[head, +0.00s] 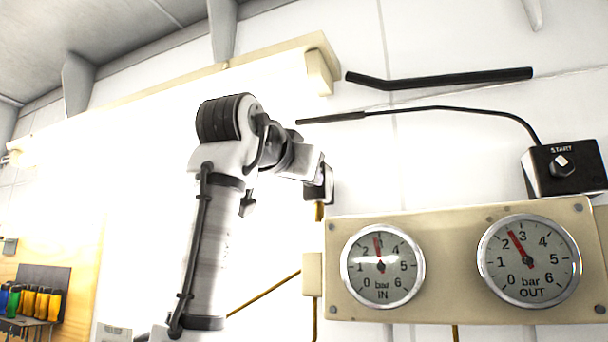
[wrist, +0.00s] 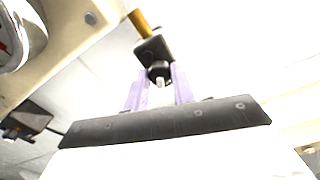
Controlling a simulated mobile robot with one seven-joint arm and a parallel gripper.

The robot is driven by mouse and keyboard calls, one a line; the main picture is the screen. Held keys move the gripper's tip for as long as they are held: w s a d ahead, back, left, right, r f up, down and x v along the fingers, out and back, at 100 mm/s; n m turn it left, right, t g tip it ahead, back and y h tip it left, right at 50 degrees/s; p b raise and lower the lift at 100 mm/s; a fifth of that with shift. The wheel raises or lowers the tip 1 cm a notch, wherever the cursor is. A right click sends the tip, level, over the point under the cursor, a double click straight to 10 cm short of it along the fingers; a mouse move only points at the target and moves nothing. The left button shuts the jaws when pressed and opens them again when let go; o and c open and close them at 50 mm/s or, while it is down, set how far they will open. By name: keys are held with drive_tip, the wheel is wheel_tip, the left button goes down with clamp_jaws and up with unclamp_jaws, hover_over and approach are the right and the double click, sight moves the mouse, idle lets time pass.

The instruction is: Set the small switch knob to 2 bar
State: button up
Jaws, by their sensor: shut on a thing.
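The small switch knob (wrist: 158,70) is black with a pale tip and sits on a dark block at the end of a yellow pipe, in the wrist view. My gripper (wrist: 158,85) has its two pale purple fingers on either side of the knob, shut on it. The knob's marks cannot be read. In the head view my gripper (head: 320,190) is by the yellow pipe, left of the gauge panel, and the knob is hidden. The OUT gauge (head: 530,275) has its red needle between 2 and 3. The IN gauge (head: 382,280) has its needle close to 3.
The cream gauge panel (head: 450,215) is just right of my gripper. A black START box (head: 565,180) with its own knob stands at the upper right, with a cable. A black bar (head: 440,79) is on the white wall. Tools hang at the lower left.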

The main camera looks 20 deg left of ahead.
drive_tip(key=shift+m, duration=0.3)
drive_tip(key=o, duration=1)
drive_tip(key=s+b, duration=0.2)
drive_tip(key=s, duration=1.1)
drive_tip(key=shift+s+a, duration=0.25)
drive_tip(key=shift+s, duration=0.15)
